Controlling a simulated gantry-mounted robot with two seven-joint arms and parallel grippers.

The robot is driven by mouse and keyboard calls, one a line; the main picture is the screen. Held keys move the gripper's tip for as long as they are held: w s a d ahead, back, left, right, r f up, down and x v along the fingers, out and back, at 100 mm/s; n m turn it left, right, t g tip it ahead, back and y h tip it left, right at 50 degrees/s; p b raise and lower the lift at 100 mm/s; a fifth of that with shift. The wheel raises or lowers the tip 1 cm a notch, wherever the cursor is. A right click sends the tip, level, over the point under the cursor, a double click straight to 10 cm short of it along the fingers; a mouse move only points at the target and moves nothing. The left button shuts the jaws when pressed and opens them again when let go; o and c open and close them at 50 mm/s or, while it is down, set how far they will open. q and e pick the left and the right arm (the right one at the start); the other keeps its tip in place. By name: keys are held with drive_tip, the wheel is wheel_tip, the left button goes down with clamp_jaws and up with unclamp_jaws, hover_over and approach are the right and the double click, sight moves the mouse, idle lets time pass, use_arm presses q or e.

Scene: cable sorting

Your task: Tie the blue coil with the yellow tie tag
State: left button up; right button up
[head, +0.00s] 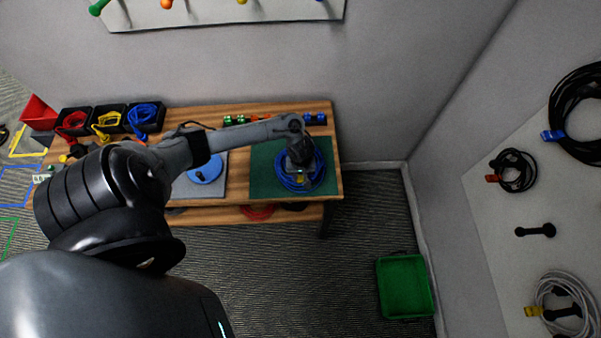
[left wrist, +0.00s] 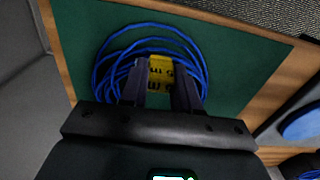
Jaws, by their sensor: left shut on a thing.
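The blue coil (head: 284,181) lies on the green mat (head: 262,163) at the right end of the wooden table. It also shows in the left wrist view (left wrist: 108,55), fanned out beyond my fingers. My left gripper (head: 301,176) points down over the coil. In the left wrist view its two fingers (left wrist: 160,92) are shut on the yellow tie tag (left wrist: 160,70), which has dark lettering. The tag sits at the near part of the coil; whether it is wrapped around the cable I cannot tell. My right gripper is in neither view.
Black bins (head: 145,117) with red, yellow and blue ties stand at the table's back left. A blue disc (head: 205,170) lies on a grey mat beside the green one. A green crate (head: 405,286) is on the floor at right. Coiled cables (head: 515,170) hang on the right wall.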

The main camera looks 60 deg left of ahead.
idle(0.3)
use_arm(q)
drive_tip(key=o, duration=1.1)
drive_tip(key=shift+c, duration=0.2)
